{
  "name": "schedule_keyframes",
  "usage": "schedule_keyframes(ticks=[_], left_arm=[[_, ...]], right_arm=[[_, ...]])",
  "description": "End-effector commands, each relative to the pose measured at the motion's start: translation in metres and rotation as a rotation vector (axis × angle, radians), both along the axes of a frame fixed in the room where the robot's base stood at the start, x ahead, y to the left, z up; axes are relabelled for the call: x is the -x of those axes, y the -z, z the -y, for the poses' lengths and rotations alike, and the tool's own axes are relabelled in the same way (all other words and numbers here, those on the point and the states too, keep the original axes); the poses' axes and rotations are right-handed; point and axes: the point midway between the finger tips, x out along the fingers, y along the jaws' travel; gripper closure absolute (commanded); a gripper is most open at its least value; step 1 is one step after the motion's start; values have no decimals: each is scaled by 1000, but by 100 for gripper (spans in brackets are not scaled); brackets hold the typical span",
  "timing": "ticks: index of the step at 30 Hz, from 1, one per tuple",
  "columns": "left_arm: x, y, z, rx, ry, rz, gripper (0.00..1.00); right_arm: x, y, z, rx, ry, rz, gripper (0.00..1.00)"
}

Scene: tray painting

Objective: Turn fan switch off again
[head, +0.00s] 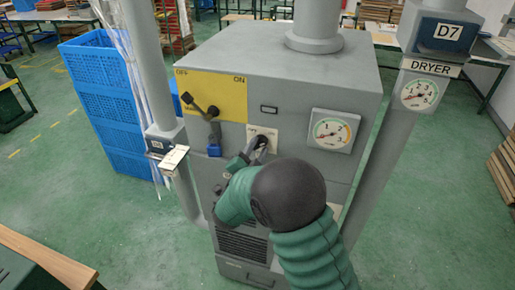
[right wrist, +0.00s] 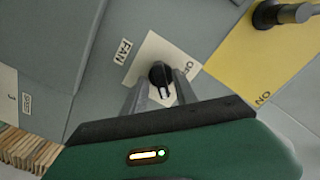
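The fan switch is a small black knob (right wrist: 160,73) on a cream plate (right wrist: 150,50) with a FAN label (right wrist: 122,51) beside it. Its pale mark faces my gripper in the right wrist view. In the head view the plate (head: 270,132) sits on the grey cabinet front, right of the yellow panel. My right gripper (head: 257,151) is at the knob. In the right wrist view its two fingers (right wrist: 161,92) stand apart, one on each side of the knob; firm contact is not clear. My left gripper is not in view.
The yellow OFF/ON panel (head: 231,92) has a black lever (head: 200,106) and a blue padlock (head: 214,150) below. A gauge (head: 332,131) is right of the switch. Grey posts (head: 383,150) flank the cabinet (head: 290,75). Blue crates (head: 112,110) stand left.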

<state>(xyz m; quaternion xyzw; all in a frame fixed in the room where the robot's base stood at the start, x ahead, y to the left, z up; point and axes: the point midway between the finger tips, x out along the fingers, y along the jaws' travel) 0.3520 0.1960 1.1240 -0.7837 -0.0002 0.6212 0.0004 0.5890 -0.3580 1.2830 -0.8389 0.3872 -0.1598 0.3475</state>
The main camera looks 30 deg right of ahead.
Motion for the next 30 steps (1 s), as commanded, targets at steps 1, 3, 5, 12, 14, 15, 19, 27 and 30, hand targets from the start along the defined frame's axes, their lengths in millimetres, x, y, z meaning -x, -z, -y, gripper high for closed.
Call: schedule_keyframes(ticks=[1, 3, 5, 12, 14, 15, 19, 27, 30], left_arm=[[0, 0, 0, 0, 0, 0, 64], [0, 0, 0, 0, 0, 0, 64], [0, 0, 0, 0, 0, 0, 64], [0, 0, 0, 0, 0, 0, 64], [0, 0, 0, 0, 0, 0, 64], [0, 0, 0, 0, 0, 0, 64], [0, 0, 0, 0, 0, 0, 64], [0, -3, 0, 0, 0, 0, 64], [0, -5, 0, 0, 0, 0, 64]], right_arm=[[0, 0, 0, 0, 0, 0, 74], [0, 0, 0, 0, 0, 0, 83], [0, 0, 0, 0, 0, 0, 91], [1, 0, -1, -1, -1, 0, 100], [1, 0, -1, -1, 0, -1, 100], [1, 0, -1, 0, 0, -2, 100], [1, 0, -1, 6, 0, -9, 100], [1, 0, -1, 72, -2, -90, 100], [2, 0, -1, 117, -1, -143, 100]])
